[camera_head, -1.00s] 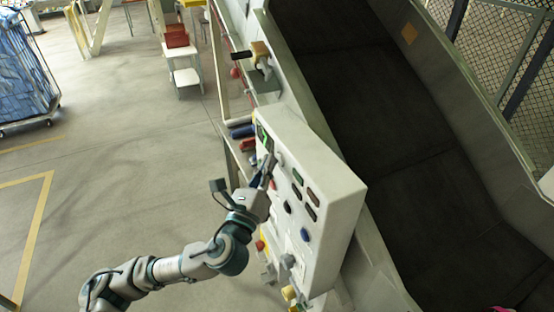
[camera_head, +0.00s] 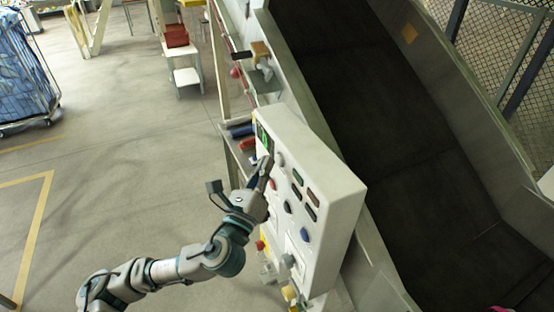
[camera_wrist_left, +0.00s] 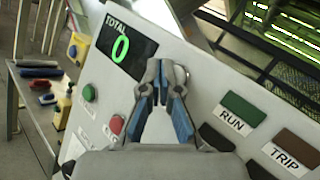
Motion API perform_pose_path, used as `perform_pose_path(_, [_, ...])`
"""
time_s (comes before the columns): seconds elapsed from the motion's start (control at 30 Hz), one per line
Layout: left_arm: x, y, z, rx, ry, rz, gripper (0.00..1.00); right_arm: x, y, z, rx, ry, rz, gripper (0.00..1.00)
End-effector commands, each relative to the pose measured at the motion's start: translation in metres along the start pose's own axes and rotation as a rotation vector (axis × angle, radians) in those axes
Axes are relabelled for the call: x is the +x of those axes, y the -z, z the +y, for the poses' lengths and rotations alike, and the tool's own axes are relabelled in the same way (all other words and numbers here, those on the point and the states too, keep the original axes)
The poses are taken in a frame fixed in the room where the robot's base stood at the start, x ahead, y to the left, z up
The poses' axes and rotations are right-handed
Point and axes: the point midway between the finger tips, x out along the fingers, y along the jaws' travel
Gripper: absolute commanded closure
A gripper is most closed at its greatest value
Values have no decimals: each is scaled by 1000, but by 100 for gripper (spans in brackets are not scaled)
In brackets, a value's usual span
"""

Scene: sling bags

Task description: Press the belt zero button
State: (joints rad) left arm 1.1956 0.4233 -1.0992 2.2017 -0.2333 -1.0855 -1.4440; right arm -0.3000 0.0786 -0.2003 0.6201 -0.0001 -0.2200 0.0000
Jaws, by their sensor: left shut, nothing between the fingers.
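The pale control panel (camera_head: 325,180) stands along the belt. Its dark TOTAL display (camera_wrist_left: 121,47) reads a green 0. In the wrist view a green button (camera_wrist_left: 89,92) and a red button (camera_wrist_left: 116,124) lie left of my fingers; their small labels are not readable. My left gripper (camera_head: 267,162) is shut and empty, its tips over the panel face just below the display. The fingertips (camera_wrist_left: 161,88) also show in the wrist view; contact with the panel cannot be told. I cannot tell which button is belt zero. My right gripper is not in view.
The panel also carries a green RUN plate (camera_wrist_left: 242,108), a brown TRIP plate (camera_wrist_left: 297,148) and a blue button (camera_head: 305,235). The dark belt (camera_head: 370,110) runs behind it. A side shelf (camera_wrist_left: 40,100) holds small items. Open floor (camera_head: 120,180) lies left.

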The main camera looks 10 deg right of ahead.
Motion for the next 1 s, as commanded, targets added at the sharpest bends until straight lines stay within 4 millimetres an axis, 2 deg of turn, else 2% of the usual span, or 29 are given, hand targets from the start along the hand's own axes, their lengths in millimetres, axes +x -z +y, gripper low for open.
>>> perform_pose_path(0.47, [-6, -4, 4, 1, -1, -1, 100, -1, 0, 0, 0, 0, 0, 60])
perform_pose_path(1.0, [-38, -28, 28, 0, 0, -1, 100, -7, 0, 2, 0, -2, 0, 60])
